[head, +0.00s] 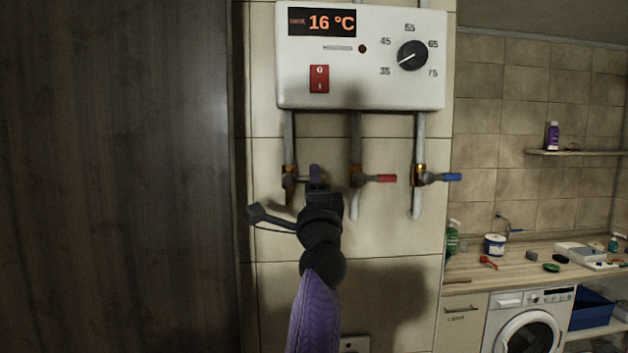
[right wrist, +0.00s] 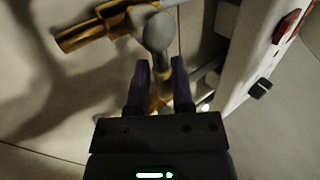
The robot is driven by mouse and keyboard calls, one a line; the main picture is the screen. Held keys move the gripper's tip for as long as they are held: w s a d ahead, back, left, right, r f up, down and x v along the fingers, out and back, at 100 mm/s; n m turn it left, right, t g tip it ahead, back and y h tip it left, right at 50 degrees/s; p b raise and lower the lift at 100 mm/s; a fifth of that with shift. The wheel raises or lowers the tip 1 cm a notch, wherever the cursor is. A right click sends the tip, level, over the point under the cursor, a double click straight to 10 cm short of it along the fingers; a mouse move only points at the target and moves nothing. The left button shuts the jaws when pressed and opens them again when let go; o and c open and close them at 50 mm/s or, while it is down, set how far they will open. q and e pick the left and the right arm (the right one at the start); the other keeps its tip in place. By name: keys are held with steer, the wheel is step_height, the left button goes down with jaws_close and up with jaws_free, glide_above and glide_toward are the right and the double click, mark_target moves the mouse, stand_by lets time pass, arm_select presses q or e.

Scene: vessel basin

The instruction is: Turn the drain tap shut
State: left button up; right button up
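The drain tap (head: 289,181) is the leftmost of the three taps under the white boiler in the head view. It has a brass body with an outlet pointing down. Its handle is mostly hidden behind my right gripper (head: 315,172). In the right wrist view the brass outlet (right wrist: 92,33) shows at the upper left, beside the tap's round grey hub (right wrist: 156,31). The handle runs from the hub toward the gap between the fingers of my right gripper (right wrist: 160,80). The fingers are apart, one on each side of the handle. My left gripper is not in view.
The white boiler (head: 362,85) hangs just above, reading 16 °C. A red-handled tap (head: 378,178) and a blue-handled tap (head: 443,177) are close on the right. A dark panel (head: 120,180) fills the left. A counter (head: 540,262) with several small items stands at the right.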

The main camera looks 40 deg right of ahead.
steer(key=shift+o, duration=1.2)
steer(key=b+v, duration=0.4)
steer(key=v, duration=0.6)
